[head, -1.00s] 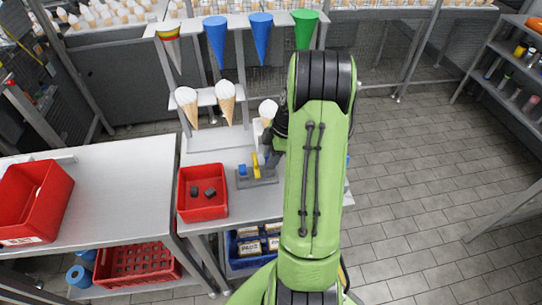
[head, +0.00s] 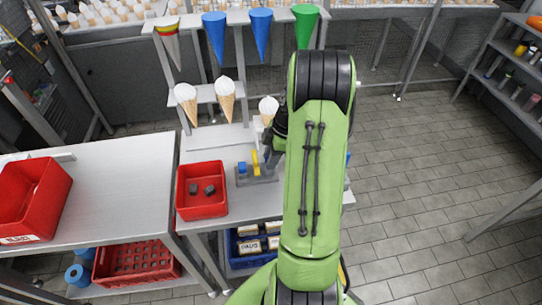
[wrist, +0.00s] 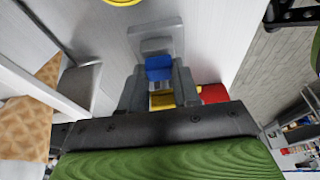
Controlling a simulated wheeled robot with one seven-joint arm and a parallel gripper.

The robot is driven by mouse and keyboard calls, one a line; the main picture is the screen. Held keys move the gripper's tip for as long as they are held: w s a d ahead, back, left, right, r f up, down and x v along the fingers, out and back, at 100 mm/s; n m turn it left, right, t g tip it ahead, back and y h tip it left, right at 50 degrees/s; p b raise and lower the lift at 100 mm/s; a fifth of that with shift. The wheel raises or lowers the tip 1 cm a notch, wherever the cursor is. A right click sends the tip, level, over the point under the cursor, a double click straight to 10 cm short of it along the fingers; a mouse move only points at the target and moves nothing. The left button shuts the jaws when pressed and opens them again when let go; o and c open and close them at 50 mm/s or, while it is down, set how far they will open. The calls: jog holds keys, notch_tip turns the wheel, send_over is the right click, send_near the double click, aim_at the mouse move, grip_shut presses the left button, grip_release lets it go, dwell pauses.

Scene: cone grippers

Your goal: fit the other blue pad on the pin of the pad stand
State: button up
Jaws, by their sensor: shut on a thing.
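The pad stand (head: 262,179) is a small grey plate on the table, right of the red bin. My gripper (wrist: 158,72) is shut on the other blue pad (wrist: 158,68), which shows between the fingertips in the wrist view. The yellow part (wrist: 162,99) shows between the fingers there. The stand's grey plate (wrist: 165,30) lies beyond the fingertips. In the head view my arm partly hides the gripper and the stand's right side. I cannot see the pin clearly.
The red bin (head: 182,207) holds two dark blocks. White-topped cones (head: 226,88) stand in a rack behind, below blue and green cones (head: 305,22). A steel table (head: 110,190) stands to the left. The floor at the right is clear.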

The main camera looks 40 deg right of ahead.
jog(key=shift+f+b, duration=0.3)
jog(key=shift+f, duration=0.05)
jog(key=o, duration=1.4)
jog(key=shift+r, duration=0.1)
jog(key=shift+r+p, duration=1.75)
jog(key=shift+r, duration=0.7)
